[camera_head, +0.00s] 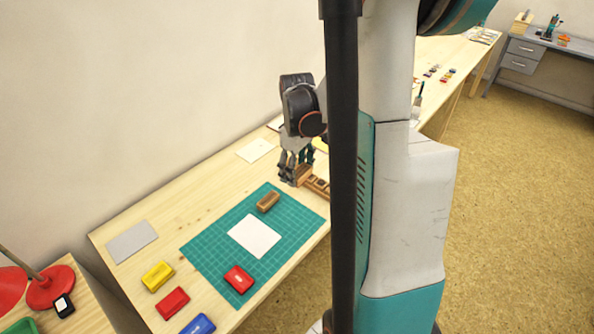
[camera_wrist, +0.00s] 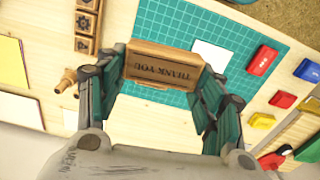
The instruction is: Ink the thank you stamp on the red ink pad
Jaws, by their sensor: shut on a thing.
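My gripper (camera_head: 293,177) is shut on the wooden thank you stamp (camera_wrist: 162,68), whose "THANK YOU" lettering appears upside down in the wrist view. The stamp sits between both fingers, apparently above the table near the green mat's far right side. One red pad (camera_head: 238,279) lies on the green cutting mat (camera_head: 205,252), near its front edge; it also shows in the wrist view (camera_wrist: 262,60). A second red pad (camera_head: 172,302) lies on the bare wood to its left. I cannot tell whether either is open.
Yellow (camera_head: 157,276) and blue (camera_head: 198,325) pads flank the second red pad. A wooden stamp rack (camera_wrist: 86,22) stands near my gripper. A red lamp (camera_head: 50,288) is at the left.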

